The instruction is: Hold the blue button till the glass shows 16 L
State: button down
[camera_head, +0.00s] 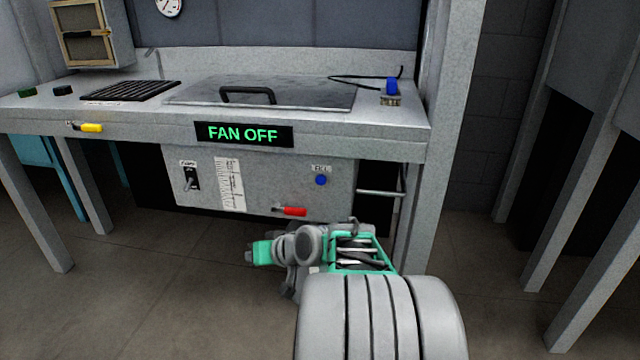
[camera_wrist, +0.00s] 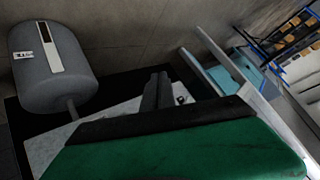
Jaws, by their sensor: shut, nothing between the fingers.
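The blue button (camera_head: 321,180) sits on the right part of the grey front panel, under a small white label too blurred to read surely. In the wrist view, a grey tank (camera_wrist: 70,85) carries a white upright strip with a dark edge (camera_wrist: 50,48), perhaps the glass; no level can be read on it. My gripper (camera_wrist: 158,78) is shut and empty, its dark fingers together in front of the light panel. In the head view my arm is below and in front of the panel, and the fingertips are hard to make out. The button does not show in the wrist view.
The panel also bears a toggle switch (camera_head: 190,178), a printed scale (camera_head: 230,184) and a red handle (camera_head: 290,211). Above are a "FAN OFF" display (camera_head: 244,134) and a yellow handle (camera_head: 91,128). A blue knob (camera_head: 392,86) stands on the bench top. A metal bar (camera_head: 380,192) is right of the panel.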

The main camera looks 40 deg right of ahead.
aim_at(321, 180)
jog(key=s+d+r+m+t+h, duration=0.1)
jog(key=d+r+m+t, duration=0.1)
jog(key=d, duration=0.6)
jog(key=s+d+r+m+t+h, duration=0.1)
jog(key=d+r+m+t+h, duration=0.1)
jog(key=d+r, duration=0.3)
jog(key=d+t, duration=0.1)
jog(key=d, duration=0.2)
jog(key=shift+s+d+m+t+h, duration=0.3)
jog(key=shift+s+m+t, duration=0.1)
jog(key=shift+w+d+b, duration=0.1)
jog(key=shift+w+d, duration=0.8)
jog(key=shift+d, duration=0.25)
jog(key=shift+w+d+b, duration=0.1)
jog(key=shift+w+d, duration=0.85)
jog(key=shift+d, duration=0.25)
jog(key=shift+w+d+b, duration=0.1)
jog(key=shift+w+d, duration=0.8)
jog(key=shift+d, duration=0.25)
jog(key=shift+w+d+r, duration=0.1)
jog(key=shift+w+d, duration=0.15)
jog(key=shift+d, duration=0.05)
jog(key=shift+w+d, duration=0.25)
jog(key=shift+d, duration=0.1)
dwell(1.9)
